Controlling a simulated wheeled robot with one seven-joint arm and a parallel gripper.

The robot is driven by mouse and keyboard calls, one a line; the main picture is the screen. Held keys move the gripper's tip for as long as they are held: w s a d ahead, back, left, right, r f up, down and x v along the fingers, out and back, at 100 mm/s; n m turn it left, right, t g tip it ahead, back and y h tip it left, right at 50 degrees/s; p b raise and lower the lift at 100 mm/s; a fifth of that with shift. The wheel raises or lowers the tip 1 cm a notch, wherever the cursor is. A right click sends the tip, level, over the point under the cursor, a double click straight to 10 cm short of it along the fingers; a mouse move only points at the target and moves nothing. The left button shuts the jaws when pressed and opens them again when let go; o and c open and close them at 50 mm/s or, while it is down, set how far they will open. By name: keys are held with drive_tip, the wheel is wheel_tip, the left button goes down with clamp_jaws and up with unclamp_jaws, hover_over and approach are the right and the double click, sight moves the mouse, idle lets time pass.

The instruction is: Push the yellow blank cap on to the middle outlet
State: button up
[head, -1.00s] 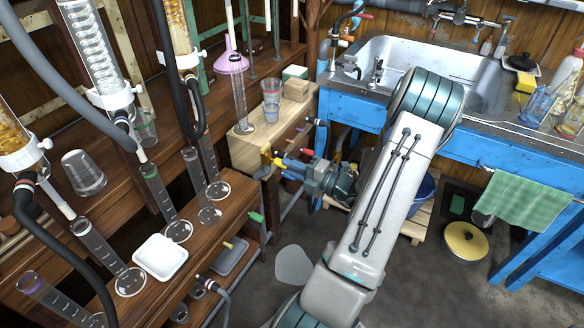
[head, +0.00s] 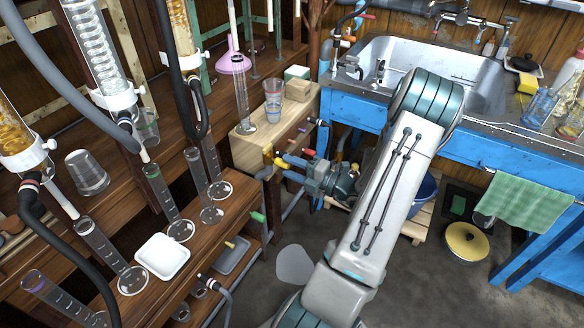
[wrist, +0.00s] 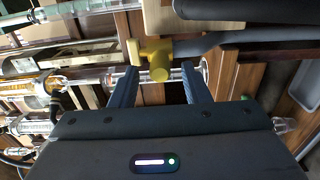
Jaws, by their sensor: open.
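My gripper (head: 284,168) reaches left from the end of my arm, beside the wooden bench. In the wrist view my gripper (wrist: 160,88) is open, with one dark blue finger on each side. I cannot tell whether the stub is the blank cap or part of a tap, nor which outlet is the middle one. No contact with the fingers is visible.
A grey hose (wrist: 240,40) runs right from near the yellow fitting. A pale wooden box (head: 246,148) stands just behind, with a tall cylinder and beakers on top. Glass cylinders and a white tray (head: 161,258) line the bench at left. A blue sink stand (head: 355,113) is at right.

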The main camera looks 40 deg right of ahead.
drive_tip(key=p+v, duration=0.3)
drive_tip(key=v, duration=1)
drive_tip(key=shift+s, duration=0.35)
